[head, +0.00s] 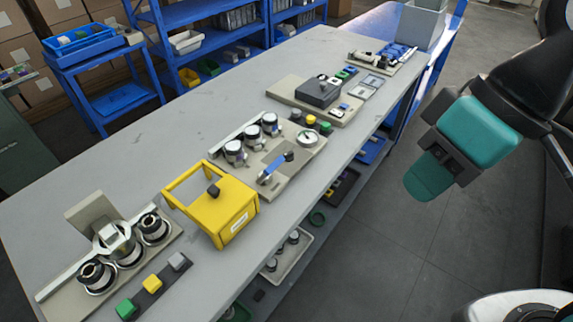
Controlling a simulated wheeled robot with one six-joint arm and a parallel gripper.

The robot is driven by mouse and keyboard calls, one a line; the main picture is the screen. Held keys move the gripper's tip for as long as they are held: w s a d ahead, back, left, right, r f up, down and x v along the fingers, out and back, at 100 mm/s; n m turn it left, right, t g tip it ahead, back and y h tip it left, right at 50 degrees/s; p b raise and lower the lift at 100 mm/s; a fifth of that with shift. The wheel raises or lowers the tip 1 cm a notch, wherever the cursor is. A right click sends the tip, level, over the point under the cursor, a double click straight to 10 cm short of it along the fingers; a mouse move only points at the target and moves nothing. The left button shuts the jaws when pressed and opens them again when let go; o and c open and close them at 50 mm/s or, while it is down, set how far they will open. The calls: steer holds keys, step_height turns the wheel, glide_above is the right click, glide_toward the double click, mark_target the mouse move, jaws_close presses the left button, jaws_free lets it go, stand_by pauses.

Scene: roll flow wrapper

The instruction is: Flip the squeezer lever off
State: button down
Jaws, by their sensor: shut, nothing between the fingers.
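A lever with a blue handle (276,167) sits on a beige plate (293,171) in the middle of the bench; I take it to be the squeezer lever. Its handle slants up to the right. Several round metal rollers (252,137) stand in a row behind it, and a round dial (308,139) is to its right. My gripper (424,186) is teal and dark, hangs over the floor to the right of the bench, and is shut and empty. It is well apart from the lever.
A yellow open-framed box (222,211) with a black knob stands left of the lever. Another roller unit (122,243) and coloured buttons (152,284) are at the near left. A dark grey block (318,92) is farther back. The floor (400,235) right of the bench is clear.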

steer(key=w+a+f+m+t+y+b, duration=0.1)
steer(key=w+a+f+m+y+b, duration=0.2)
steer(key=w+f+m+b, duration=0.35)
steer(key=w+a+f+m+t+y+b, duration=0.1)
steer(key=w+a+f+m+y+b, duration=0.25)
steer(key=f+m+b, duration=0.6)
steer(key=w+d+f+m+t+b, duration=0.2)
steer(key=w+f+m+t+b, duration=0.5)
steer(key=f+m, duration=0.6)
steer(key=w+m+y+b, duration=0.1)
steer(key=w+m+b, duration=0.1)
steer(key=m, duration=0.1)
steer(key=shift+w+d+m, duration=0.2)
steer(key=shift+w+m, duration=0.05)
steer(key=shift+m, duration=0.05)
steer(key=shift+a, duration=0.1)
